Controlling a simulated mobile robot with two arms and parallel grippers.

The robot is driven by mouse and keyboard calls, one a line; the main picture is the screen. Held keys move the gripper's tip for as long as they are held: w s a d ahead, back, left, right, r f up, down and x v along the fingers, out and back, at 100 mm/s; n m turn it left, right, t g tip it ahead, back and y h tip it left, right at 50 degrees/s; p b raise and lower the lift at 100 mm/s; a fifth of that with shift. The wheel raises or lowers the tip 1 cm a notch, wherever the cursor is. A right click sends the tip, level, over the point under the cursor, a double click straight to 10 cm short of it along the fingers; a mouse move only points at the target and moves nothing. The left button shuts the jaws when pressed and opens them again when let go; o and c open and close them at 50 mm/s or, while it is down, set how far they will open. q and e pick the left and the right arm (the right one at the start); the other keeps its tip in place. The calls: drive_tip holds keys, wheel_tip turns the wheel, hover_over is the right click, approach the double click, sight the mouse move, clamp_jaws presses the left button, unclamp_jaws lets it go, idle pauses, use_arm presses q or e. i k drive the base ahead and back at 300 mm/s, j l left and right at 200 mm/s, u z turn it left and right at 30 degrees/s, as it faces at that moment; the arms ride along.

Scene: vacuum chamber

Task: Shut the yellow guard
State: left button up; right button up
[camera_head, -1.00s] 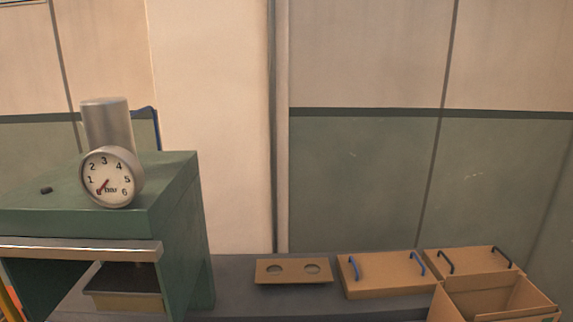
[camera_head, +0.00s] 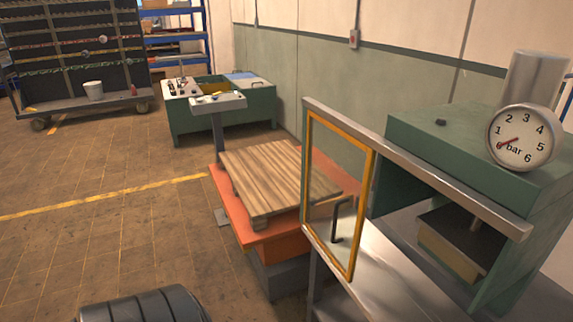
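The yellow guard (camera_head: 364,205) is a clear pane in a yellow frame with a dark handle (camera_head: 335,222). It hangs upright under the left part of a metal rail (camera_head: 430,178). The rail runs across the front of a green press (camera_head: 440,130). The guard stands to the left of the press opening, which is uncovered. A block (camera_head: 450,252) shows inside the opening. Neither of my grippers is in view.
A round pressure gauge (camera_head: 522,137) sits on the press. A grey bench top (camera_head: 385,265) lies below the guard. Behind it, a wooden pallet (camera_head: 270,180) rests on an orange lift table (camera_head: 245,232). A green cabinet (camera_head: 225,125) stands farther back. The floor at left is mostly clear.

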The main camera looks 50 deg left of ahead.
sight(349, 275)
drive_tip(key=u, duration=1.4)
